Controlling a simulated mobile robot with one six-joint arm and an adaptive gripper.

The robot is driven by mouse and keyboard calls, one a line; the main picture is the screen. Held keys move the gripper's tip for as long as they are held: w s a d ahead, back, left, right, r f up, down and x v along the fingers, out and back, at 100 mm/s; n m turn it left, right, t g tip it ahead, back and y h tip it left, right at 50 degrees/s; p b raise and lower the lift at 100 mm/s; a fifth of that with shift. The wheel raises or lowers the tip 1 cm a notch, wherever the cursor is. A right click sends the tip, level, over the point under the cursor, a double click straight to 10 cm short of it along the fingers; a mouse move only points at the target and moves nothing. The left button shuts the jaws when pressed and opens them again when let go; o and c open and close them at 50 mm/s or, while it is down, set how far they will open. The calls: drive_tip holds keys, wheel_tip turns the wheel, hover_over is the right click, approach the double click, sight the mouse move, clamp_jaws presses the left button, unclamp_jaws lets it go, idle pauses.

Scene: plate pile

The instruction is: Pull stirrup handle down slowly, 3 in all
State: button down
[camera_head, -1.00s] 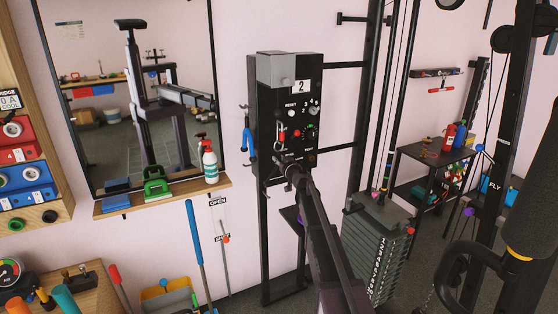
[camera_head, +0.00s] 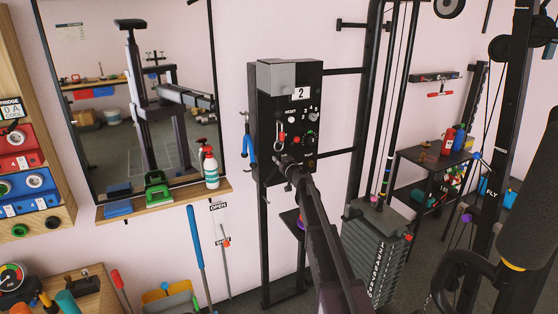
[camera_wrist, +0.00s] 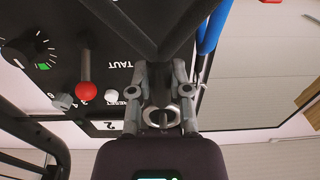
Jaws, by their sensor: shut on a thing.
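My gripper (camera_head: 284,163) is in front of the lower part of a black control box in the head view. In the wrist view my gripper (camera_wrist: 160,82) is shut where two dark bars meet in a V; these look like the stirrup handle (camera_wrist: 122,22). The handle's far part runs out of the top of that view. In the head view I cannot make the handle out clearly against the dark box and my arm. The box (camera_head: 268,115) carries a "2" plate (camera_head: 300,93), several buttons and a dial.
A weight stack (camera_head: 372,262) on rods stands right of my arm. A black frame post (camera_head: 500,150) and a dark padded roller (camera_head: 528,220) stand close at the right.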

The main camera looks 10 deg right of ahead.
sight(279, 151)
drive_tip(key=shift+r+p, duration=0.35)
drive_tip(key=shift+r, duration=0.35)
drive_tip(key=shift+r+p, duration=1.1)
drive_tip(key=shift+p, duration=0.1)
drive_tip(key=shift+r+p, duration=0.4)
drive_tip(key=shift+c, duration=2.4)
unclamp_jaws()
drive_tip(key=shift+f, duration=0.1)
